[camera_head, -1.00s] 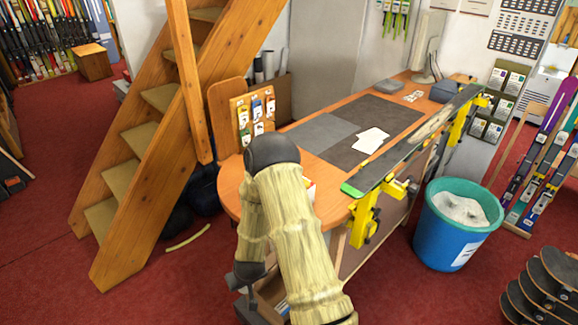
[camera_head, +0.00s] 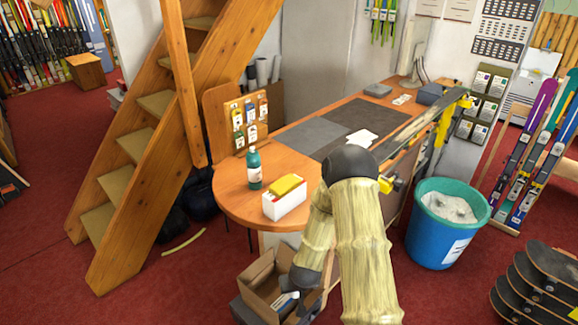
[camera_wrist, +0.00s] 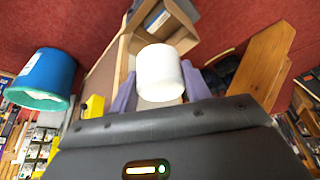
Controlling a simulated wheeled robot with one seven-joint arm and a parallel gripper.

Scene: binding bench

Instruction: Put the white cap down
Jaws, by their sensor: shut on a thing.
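The white cap (camera_wrist: 160,72) is a smooth white cylinder, seen in the wrist view between the two purple fingers. My gripper (camera_wrist: 160,88) is shut on it, one finger at each side. In the wrist view the cap is in front of an open cardboard box; I cannot tell its height above it.
The cardboard box (camera_head: 258,300) stands low by the bench and holds a blue-and-white item. A green bottle (camera_head: 254,168) and a white box with a yellow top (camera_head: 284,200) stand on the bench (camera_head: 232,200). A blue bin (camera_head: 436,235) is at right.

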